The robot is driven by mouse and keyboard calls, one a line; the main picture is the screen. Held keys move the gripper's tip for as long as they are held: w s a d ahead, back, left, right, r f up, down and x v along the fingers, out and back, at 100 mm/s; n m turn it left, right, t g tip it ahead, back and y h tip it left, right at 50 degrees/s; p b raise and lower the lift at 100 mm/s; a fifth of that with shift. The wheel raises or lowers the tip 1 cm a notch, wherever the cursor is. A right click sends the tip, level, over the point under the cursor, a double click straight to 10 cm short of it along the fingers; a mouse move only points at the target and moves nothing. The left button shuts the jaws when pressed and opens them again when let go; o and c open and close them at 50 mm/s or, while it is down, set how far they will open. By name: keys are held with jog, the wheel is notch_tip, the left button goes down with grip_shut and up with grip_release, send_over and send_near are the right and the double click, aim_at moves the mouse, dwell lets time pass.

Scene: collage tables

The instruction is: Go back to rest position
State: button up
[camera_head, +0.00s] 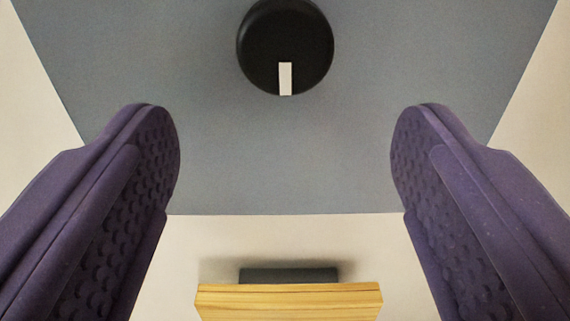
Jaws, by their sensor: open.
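My gripper (285,150) shows as two purple fingers with textured inner pads, one at the left and one at the right. The fingers are wide apart, and nothing is held between them. A round black knob (262,40) with a white mark lies above and between the fingertips in the picture, on a grey panel. A light wooden piece (289,301) shows at the bottom edge between the fingers, apart from both.
The grey panel (285,170) fills the upper middle and is bare around the knob. Pale surface (200,240) borders it at both sides and below. A dark grey block (288,275) sits just behind the wooden piece.

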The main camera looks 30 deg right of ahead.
jog(key=s+a+f+n+y+b, duration=0.3)
jog(key=s+a+f+y, duration=0.1)
jog(key=f, duration=0.5)
jog(key=s+a+f+n+y+b, duration=0.3)
jog(key=a+f+y, duration=0.3)
jog(key=a+f, duration=0.2)
jog(key=shift+s+a+f+n, duration=0.25)
jog(key=shift+s+f+n, duration=0.3)
jog(key=shift+s, duration=0.25)
